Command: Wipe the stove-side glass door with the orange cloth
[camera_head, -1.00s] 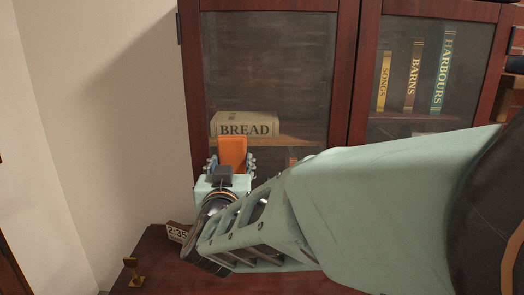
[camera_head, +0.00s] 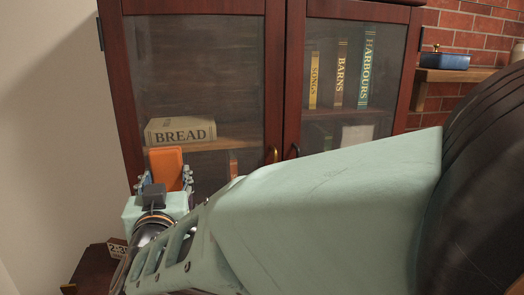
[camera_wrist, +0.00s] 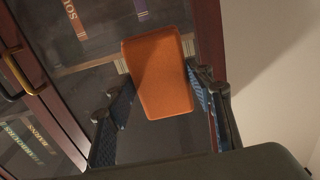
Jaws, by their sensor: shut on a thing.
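The cabinet has two glass doors in dark red wood frames, a left glass door (camera_head: 200,70) and a right glass door (camera_head: 330,125). The frames do not show which is stove-side. My gripper (camera_head: 166,178) is shut on the orange cloth (camera_head: 168,162), a flat pad standing upright in front of the lower left part of the left door. In the wrist view the cloth (camera_wrist: 160,75) sits between the two fingers of my gripper (camera_wrist: 160,98), with glass behind it. I cannot tell whether the cloth touches the glass.
Two door handles (camera_head: 276,155) sit where the doors meet. Behind the glass are a BREAD book (camera_head: 180,131) and several upright books (camera_head: 340,75). A small clock (camera_head: 117,247) stands on a dark wooden top (camera_head: 88,270) at lower left. A wooden shelf (camera_head: 450,75) with a blue box (camera_head: 445,60) juts out at right.

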